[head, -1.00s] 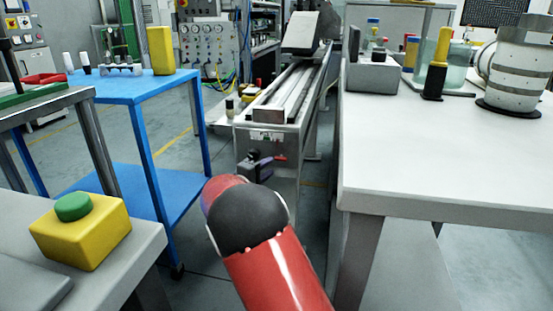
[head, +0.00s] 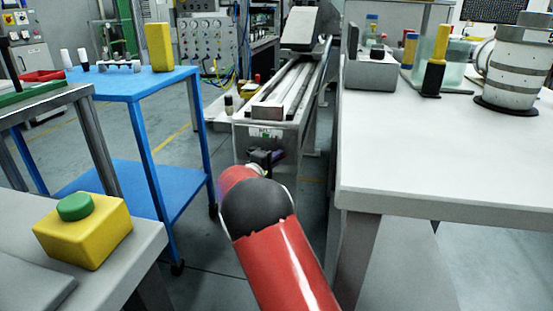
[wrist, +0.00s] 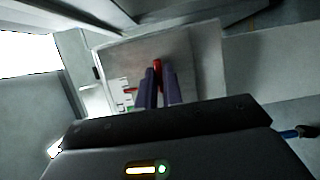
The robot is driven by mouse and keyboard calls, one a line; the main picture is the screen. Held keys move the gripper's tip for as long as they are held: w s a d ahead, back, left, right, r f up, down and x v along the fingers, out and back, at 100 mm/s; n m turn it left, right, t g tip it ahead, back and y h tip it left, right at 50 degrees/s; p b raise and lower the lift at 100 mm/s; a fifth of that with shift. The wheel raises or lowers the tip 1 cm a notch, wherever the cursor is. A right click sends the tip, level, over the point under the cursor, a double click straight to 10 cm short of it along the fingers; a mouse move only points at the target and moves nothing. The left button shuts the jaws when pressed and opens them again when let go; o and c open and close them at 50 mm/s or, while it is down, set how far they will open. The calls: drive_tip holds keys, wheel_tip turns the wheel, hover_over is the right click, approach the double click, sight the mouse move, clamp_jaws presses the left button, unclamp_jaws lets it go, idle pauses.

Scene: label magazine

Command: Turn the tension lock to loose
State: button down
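The tension lock looks like a small red lever on the front end face of the long grey machine (head: 291,140). In the wrist view the red lever (wrist: 157,67) shows at and between the tips of my two dark purple fingers. My gripper (wrist: 159,72) has a narrow gap, and I cannot tell whether both fingers press on the lever. In the head view my gripper (head: 272,157) is at the machine's end face and hides the lever. A white label (wrist: 124,95) with green and red marks is left of the fingers; it also shows in the head view (head: 264,132).
A blue cart (head: 135,86) stands left of the machine, and a white-topped table (head: 440,150) stands close on the right. A yellow box with a green button (head: 84,232) sits on a grey bench at front left. Floor shows between cart and machine.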

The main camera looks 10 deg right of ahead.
drive_tip(key=shift+f+n+b, duration=0.2)
drive_tip(key=shift+n+b, duration=0.1)
drive_tip(key=shift+b, duration=0.25)
drive_tip(key=shift+s+d+f+n+t+y+b, duration=0.1)
drive_tip(key=shift+n+t+y+b, duration=0.8)
drive_tip(key=shift+n, duration=2.35)
drive_tip(key=shift+w+d+n+t+y+b, duration=0.1)
drive_tip(key=shift+n+t+b, duration=1.4)
drive_tip(key=shift+n, duration=1.7)
drive_tip(key=shift+s+d+f+n+t+y+b, duration=0.1)
drive_tip(key=shift+n+t+y+b, duration=0.8)
drive_tip(key=shift+n, duration=2.35)
drive_tip(key=shift+t, duration=0.5)
drive_tip(key=c, duration=1.5)
unclamp_jaws()
drive_tip(key=shift+c, duration=0.2)
